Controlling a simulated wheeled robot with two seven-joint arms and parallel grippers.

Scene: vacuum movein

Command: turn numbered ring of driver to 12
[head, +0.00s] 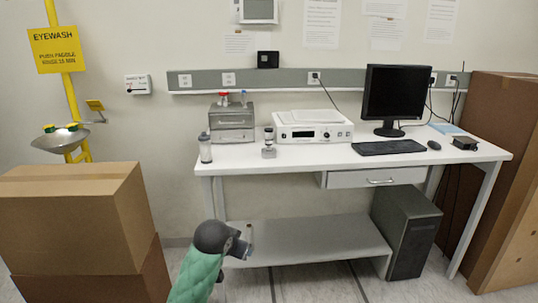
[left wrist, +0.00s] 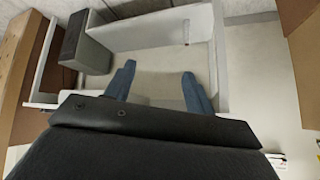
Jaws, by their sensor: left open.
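I cannot make out a numbered ring in either view. A small slim object (head: 249,231) with a reddish tip shows at the left end of the lower shelf, beside my left gripper. A small slim object also shows on the shelf in the left wrist view (left wrist: 186,32); I cannot tell if it is the driver. My left gripper (head: 243,246) is in front of the shelf's left end, its fingers mostly hidden in the head view. In the left wrist view its two blue fingers (left wrist: 158,70) are apart with nothing between them. My right gripper is in neither view.
The white table (head: 360,159) holds a grey box (head: 232,124), a white instrument (head: 312,127) and a monitor (head: 395,92). Under it are the lower shelf (head: 320,242) and a dark computer tower (head: 406,231). Cardboard boxes (head: 75,220) stand left; a tall brown box (head: 495,150) stands right.

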